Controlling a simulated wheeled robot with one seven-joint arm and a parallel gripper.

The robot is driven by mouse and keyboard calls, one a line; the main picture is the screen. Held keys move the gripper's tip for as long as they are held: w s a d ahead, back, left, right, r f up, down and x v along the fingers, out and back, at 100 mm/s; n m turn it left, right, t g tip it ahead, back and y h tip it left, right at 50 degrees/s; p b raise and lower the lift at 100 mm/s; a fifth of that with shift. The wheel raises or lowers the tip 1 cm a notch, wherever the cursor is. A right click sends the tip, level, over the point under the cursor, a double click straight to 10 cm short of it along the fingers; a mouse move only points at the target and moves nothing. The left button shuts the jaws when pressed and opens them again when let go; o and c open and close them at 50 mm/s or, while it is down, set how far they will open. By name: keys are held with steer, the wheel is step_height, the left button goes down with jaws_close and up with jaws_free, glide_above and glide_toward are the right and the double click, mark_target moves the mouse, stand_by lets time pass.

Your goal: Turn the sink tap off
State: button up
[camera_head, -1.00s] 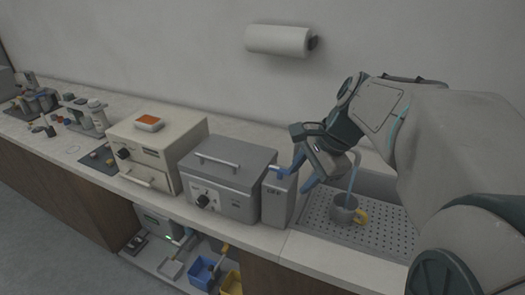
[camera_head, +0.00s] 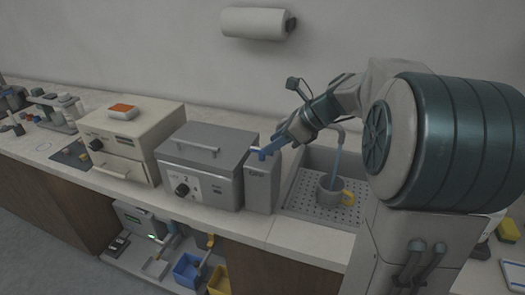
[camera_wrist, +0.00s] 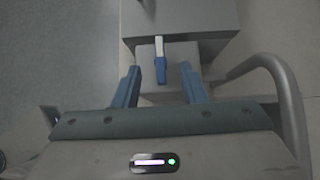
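The tap lever (camera_wrist: 160,68), with a pale base and a blue end, sits on top of a grey box (camera_head: 262,187) left of the sink. The lever (camera_head: 262,154) also shows small in the head view. My gripper (camera_wrist: 159,78) is open, with one blue finger on each side of the lever and gaps between. The curved grey spout (camera_wrist: 283,88) is at the right of the wrist view. In the head view, a bluish water stream (camera_head: 338,155) runs down into a grey mug (camera_head: 328,190) with a yellow handle.
The mug stands on the perforated drain plate (camera_head: 302,199) in the sink. A paper roll (camera_head: 254,22) hangs on the wall. The counter's front strip is clear.

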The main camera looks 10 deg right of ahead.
mark_target(262, 155)
steer(key=x, duration=0.5)
steer(key=shift+a+f, duration=0.15)
steer(key=shift+f, duration=0.1)
